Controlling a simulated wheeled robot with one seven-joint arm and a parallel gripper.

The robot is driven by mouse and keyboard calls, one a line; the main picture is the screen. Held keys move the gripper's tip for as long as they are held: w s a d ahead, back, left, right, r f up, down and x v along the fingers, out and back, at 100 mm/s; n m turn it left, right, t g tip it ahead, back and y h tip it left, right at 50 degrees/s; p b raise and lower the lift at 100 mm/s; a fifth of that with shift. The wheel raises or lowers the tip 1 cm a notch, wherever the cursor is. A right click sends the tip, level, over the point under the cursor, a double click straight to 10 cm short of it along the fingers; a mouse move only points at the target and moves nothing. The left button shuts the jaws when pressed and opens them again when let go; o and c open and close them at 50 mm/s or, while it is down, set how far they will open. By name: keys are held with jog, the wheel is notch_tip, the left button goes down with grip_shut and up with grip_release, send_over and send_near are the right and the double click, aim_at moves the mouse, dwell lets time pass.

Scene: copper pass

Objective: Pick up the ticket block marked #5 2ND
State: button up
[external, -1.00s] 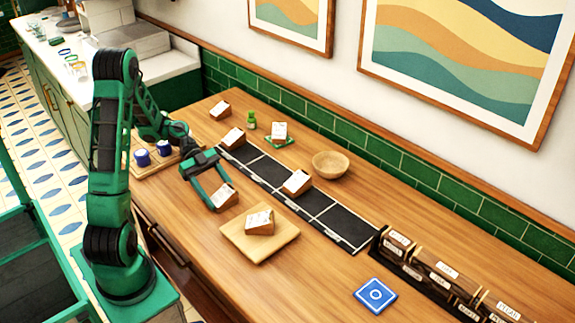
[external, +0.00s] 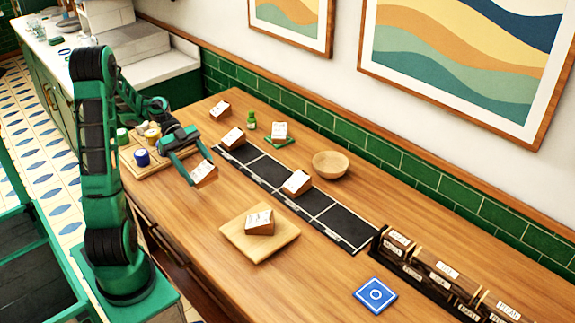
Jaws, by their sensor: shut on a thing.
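My gripper (external: 200,171) is shut on a wooden ticket block (external: 205,175) with a white top label. The block is slightly tilted and looks held above the counter, left of the black strip. Its marking is too small to read, so I cannot tell whether it says #5 2ND. Similar ticket blocks stand at the back left (external: 220,110), on the strip's left end (external: 233,138), on a green mat (external: 279,131), on the middle of the strip (external: 296,182) and on a wooden board (external: 259,222).
The black strip (external: 322,209) runs diagonally across the counter. A wooden bowl (external: 331,165) and green bottle (external: 251,121) stand behind it. A tray (external: 165,167) with small jars is left of my gripper. A blue tile (external: 375,295) and labelled rack (external: 430,277) are at right.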

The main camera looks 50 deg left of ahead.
jog(key=s+a+r, duration=0.2)
jog(key=a+r, duration=0.1)
jog(key=a, duration=0.2)
jog(key=shift+s+r, duration=0.15)
jog(key=shift+s, duration=0.05)
jog(key=shift+d, duration=0.1)
